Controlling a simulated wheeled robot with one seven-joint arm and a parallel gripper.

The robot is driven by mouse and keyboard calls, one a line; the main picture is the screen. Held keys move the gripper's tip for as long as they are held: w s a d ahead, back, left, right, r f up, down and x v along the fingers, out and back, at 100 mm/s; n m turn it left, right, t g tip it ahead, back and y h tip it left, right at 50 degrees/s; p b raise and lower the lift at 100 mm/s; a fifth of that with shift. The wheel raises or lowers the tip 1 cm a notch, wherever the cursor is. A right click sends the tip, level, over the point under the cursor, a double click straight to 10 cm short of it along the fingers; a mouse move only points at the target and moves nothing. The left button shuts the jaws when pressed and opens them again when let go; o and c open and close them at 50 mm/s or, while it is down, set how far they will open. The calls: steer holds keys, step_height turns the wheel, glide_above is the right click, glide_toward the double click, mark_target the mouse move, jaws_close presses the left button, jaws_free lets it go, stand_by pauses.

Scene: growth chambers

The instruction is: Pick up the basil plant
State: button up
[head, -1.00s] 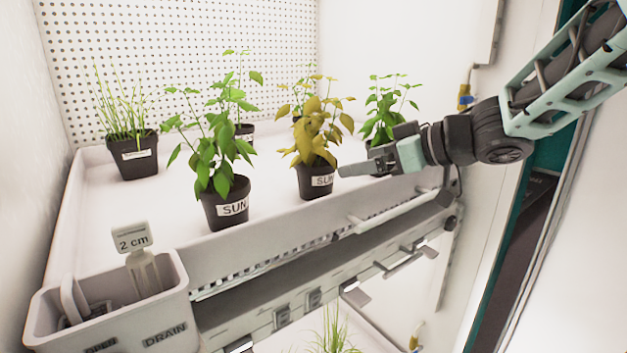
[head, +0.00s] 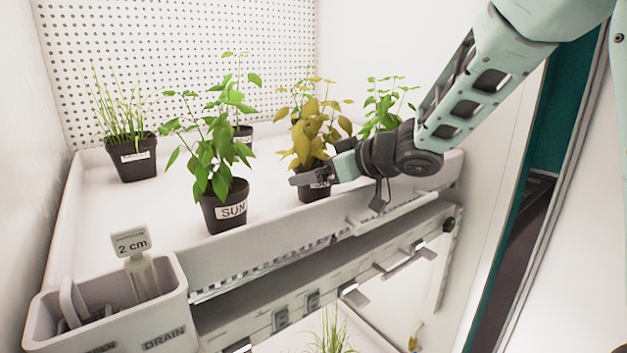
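Several potted plants stand on the white tray (head: 112,205), and I cannot tell which is the basil. A green leafy plant (head: 215,160) in a black pot labelled "SUN" is at the front. A yellow-leaved plant (head: 308,130) stands right of it, its pot (head: 318,194) partly hidden by my gripper. Two more green leafy plants stand behind, one at back middle (head: 238,95) and one at back right (head: 383,105). My gripper (head: 308,177) comes from the right, with a finger across the front of the yellow plant's pot. Whether it grips the pot is unclear.
A grassy plant (head: 122,115) stands at the tray's left. A white caddy (head: 110,325) marked "DRAIN" hangs at the front left, with a "2 cm" tag (head: 131,243). A perforated wall (head: 180,40) closes the back. A lower shelf holds another grassy plant (head: 333,335).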

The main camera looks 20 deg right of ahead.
steer(key=c, duration=1.2)
steer(key=shift+r, duration=0.1)
